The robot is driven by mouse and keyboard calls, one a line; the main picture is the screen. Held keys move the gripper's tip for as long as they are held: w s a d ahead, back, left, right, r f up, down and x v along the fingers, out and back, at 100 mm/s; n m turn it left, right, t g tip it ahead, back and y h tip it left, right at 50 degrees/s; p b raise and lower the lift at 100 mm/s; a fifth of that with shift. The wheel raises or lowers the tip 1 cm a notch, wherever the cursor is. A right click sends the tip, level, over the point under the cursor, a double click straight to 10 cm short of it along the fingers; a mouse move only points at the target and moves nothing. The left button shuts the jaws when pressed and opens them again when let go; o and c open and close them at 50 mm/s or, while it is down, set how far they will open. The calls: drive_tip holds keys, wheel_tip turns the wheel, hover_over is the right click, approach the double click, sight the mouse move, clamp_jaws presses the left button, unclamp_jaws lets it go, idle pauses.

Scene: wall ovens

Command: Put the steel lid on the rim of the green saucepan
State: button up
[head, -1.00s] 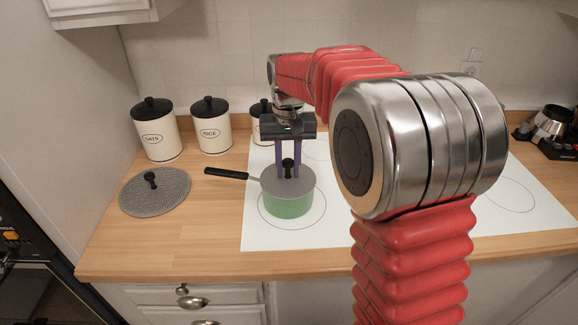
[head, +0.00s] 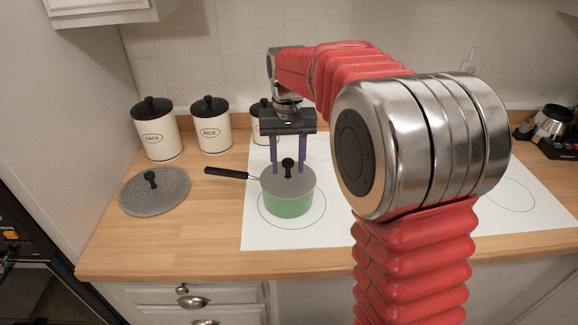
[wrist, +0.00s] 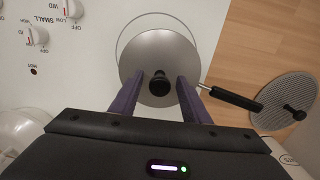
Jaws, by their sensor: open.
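The green saucepan (head: 288,207) stands on the white cooktop, its black handle pointing left in the head view. The grey steel lid (head: 276,181) with a black knob lies on top of the saucepan and covers its opening. It looks level in the head view. In the wrist view the lid (wrist: 176,52) hides the pan body and rim. My gripper (head: 287,168) is open above the lid, its two purple fingers apart on either side of the knob. The fingers also show in the wrist view (wrist: 158,95), with the knob between their tips and clear of both.
A round grey mesh splatter guard (head: 146,195) with a black knob lies on the wooden counter at left. The oats canister (head: 158,138), rice canister (head: 214,136) and a third stand behind. The cooktop (head: 262,237) is clear in front of the pan.

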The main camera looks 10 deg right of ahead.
sight(289, 162)
wheel_tip(289, 162, up, 11)
idle(0.4)
drive_tip(key=shift+f, duration=0.1)
idle(0.5)
drive_tip(key=s+n+t, duration=0.1)
drive_tip(key=s+t, duration=0.2)
drive_tip(key=s, duration=1.1)
drive_tip(key=s+f+t, duration=0.1)
drive_tip(key=s+f, duration=0.3)
drive_tip(key=s, duration=0.2)
drive_tip(key=s+f+n+t, duration=0.1)
drive_tip(key=s+f, duration=0.3)
drive_tip(key=s, duration=0.3)
drive_tip(key=shift+d+t, duration=0.15)
drive_tip(key=shift+t, duration=0.15)
drive_tip(key=shift+f, duration=0.1)
drive_tip(key=shift+c, duration=0.2)
